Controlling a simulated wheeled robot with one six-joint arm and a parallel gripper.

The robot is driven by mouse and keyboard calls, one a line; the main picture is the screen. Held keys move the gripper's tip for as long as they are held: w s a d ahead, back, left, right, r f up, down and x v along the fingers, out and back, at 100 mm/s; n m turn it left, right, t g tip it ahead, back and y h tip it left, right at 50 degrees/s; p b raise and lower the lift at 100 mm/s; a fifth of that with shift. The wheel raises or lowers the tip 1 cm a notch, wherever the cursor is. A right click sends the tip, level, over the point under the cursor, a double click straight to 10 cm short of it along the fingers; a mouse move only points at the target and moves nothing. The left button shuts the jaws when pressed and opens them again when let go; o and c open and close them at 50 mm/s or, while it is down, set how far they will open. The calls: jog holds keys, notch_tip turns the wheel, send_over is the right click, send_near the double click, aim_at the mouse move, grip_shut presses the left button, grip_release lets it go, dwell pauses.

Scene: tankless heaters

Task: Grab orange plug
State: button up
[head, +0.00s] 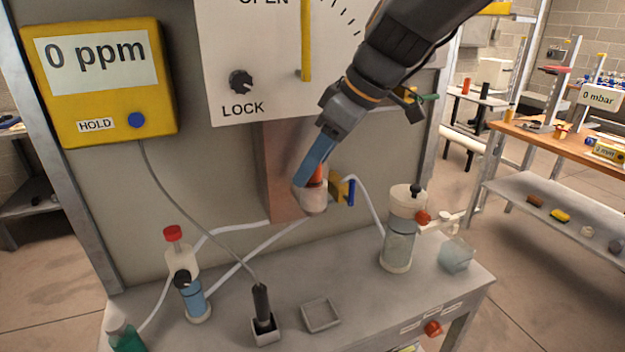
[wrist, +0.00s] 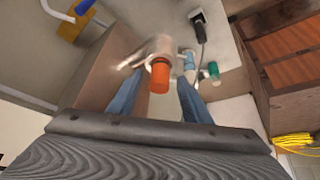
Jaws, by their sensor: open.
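The orange plug (wrist: 159,77) sits in the end of a whitish fitting (wrist: 160,48) in the wrist view. In the head view the plug (head: 319,172) is partly hidden behind a blue finger, above the pale fitting (head: 313,198). My gripper (head: 304,182) is open, with its blue fingertips at the plug. In the wrist view my gripper (wrist: 161,78) has a finger on each side of the plug, with gaps showing on both sides. I cannot tell how deep the plug is between them.
A yellow and blue valve (head: 342,188) is just right of the fitting. A clear cylinder (head: 398,235) stands on the bench at right, and a red-capped bottle (head: 180,255) at left. A small empty tray (head: 321,315) and a black plug in a socket (head: 263,320) are in front.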

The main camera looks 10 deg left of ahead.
grip_shut()
